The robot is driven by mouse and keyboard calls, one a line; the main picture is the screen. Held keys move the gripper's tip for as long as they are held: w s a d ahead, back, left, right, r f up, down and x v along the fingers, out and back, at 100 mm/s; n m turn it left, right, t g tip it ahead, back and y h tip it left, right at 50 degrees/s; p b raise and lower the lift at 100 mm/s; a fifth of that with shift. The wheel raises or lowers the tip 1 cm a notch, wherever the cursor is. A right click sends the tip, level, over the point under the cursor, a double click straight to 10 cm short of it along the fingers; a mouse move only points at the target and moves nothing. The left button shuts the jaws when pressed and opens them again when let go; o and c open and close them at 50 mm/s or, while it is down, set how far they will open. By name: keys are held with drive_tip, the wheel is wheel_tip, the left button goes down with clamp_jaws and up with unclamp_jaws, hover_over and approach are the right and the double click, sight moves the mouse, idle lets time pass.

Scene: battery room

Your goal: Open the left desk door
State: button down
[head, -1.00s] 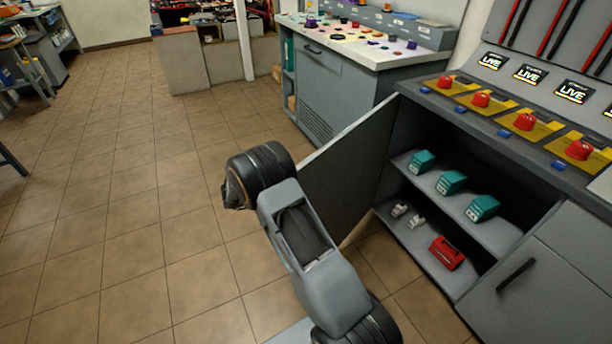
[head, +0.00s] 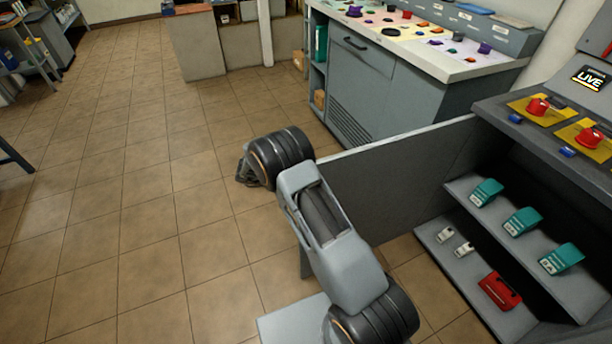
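The left desk door (head: 405,180) is a grey panel that stands swung out from the left end of the grey desk (head: 545,130). The compartment behind it is exposed. My arm's end lies at the door's outer edge, on the left side of the door in the picture. My gripper (head: 245,172) shows only as a small dark part beyond the black wrist joint. Its fingers are hidden, and I cannot tell whether it touches the door.
Inside the compartment, teal boxes (head: 520,221) sit on the upper shelf and a red case (head: 500,291) on the lower one. Red knobs (head: 538,106) line the desk top. Another grey cabinet (head: 385,95) stands behind the door. The tiled floor (head: 130,200) at left is clear.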

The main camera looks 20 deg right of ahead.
drive_tip(key=shift+w+d, duration=0.2)
drive_tip(key=shift+w, duration=0.05)
drive_tip(key=c, duration=1.6)
unclamp_jaws()
drive_tip(key=o, duration=0.3)
drive_tip(key=shift+d, duration=0.2)
drive_tip(key=shift+o, duration=0.8)
drive_tip(key=shift+a, duration=0.25)
